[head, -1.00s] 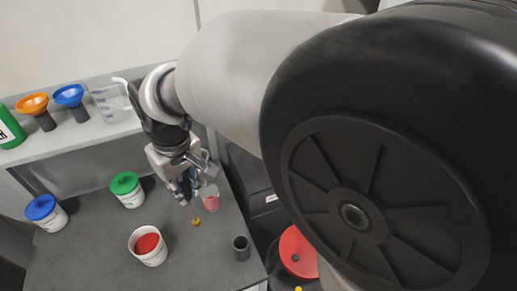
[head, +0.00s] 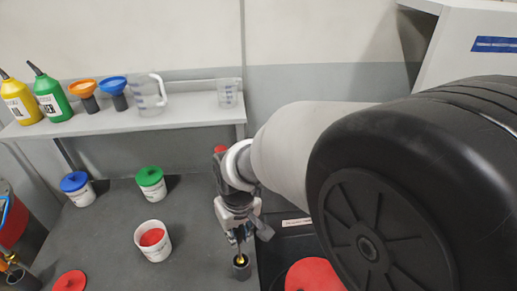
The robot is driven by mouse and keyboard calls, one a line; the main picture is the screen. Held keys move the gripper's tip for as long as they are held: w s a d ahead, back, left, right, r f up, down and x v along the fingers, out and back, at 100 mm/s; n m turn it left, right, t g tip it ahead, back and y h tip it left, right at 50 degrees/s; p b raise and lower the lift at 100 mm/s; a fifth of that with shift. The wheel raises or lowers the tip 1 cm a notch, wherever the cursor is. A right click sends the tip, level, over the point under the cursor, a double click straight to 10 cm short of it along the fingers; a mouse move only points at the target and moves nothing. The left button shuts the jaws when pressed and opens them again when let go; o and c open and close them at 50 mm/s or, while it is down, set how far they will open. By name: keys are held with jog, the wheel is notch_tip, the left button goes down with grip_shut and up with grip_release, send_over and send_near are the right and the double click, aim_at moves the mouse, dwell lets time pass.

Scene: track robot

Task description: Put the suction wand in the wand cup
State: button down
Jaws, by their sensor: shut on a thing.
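My gripper (head: 240,237) is shut on the suction wand and points down at the right side of the dark bench. Only a little of the wand shows below the fingers, ending in a yellow tip (head: 240,259). The dark grey wand cup (head: 241,272) stands upright directly under my gripper. The yellow tip shows at the cup's mouth; I cannot tell whether it is inside or just above. The fingers hide most of the wand.
An open white tub with red contents (head: 151,242) stands left of the cup. Tubs with green (head: 149,177) and blue (head: 74,182) lids stand further back. A shelf (head: 190,117) with bottles, funnels and jugs runs behind. A red disc (head: 312,275) lies at right.

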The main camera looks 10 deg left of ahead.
aim_at(239, 246)
jog(key=shift+f+b, duration=0.75)
jog(key=shift+f, duration=2.65)
jog(key=shift+f, duration=0.15)
jog(key=c, duration=1.5)
grip_release()
